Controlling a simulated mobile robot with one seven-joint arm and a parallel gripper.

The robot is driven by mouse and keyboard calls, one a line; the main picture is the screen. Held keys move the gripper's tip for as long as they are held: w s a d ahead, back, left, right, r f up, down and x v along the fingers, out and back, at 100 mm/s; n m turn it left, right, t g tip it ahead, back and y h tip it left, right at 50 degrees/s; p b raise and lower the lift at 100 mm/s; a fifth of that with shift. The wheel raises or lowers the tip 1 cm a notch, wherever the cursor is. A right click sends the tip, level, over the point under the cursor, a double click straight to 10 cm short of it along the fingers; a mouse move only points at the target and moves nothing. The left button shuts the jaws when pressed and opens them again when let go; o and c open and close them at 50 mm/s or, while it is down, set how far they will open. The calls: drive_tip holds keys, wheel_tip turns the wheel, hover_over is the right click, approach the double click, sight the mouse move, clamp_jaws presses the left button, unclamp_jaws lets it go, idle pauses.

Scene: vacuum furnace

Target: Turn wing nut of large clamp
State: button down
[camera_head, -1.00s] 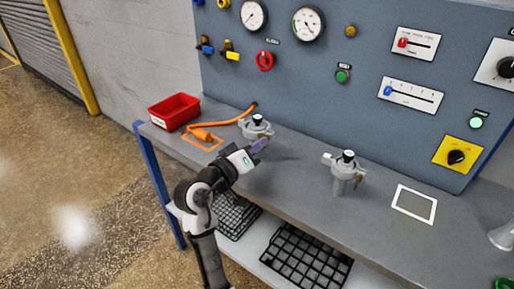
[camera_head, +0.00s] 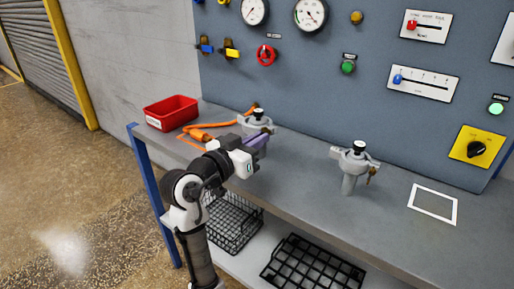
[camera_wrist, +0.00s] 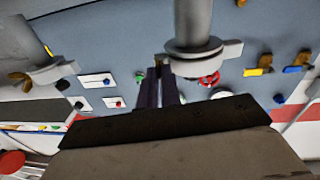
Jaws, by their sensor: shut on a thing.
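A grey clamp (camera_head: 250,125) sits around a flanged pipe fitting with a black top at the back left of the bench. In the wrist view this clamp (camera_wrist: 232,49) is close and upside down, beside my fingertips. Its small brass wing nut (camera_wrist: 160,60) shows at the tips of my purple fingers. My gripper (camera_head: 266,136) is at the clamp's front right side; it also shows in the wrist view (camera_wrist: 157,75). The fingers are shut on the wing nut, which they mostly hide.
A second clamped fitting (camera_head: 354,164) stands to the right, with its own brass wing nut (camera_head: 373,173). The gauge panel (camera_head: 300,65) rises behind. Bare bench lies between the fittings.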

drive_tip(key=shift+m, duration=0.3)
drive_tip(key=c, duration=1.9)
unclamp_jaws()
drive_tip(key=shift+a, duration=0.1)
drive_tip(key=b+v, duration=0.1)
drive_tip(key=v, duration=1.2)
drive_tip(key=shift+s+a+b, duration=0.15)
drive_tip(key=shift+s+b, duration=0.15)
drive_tip(key=shift+b, duration=0.1)
drive_tip(key=shift+r, duration=0.1)
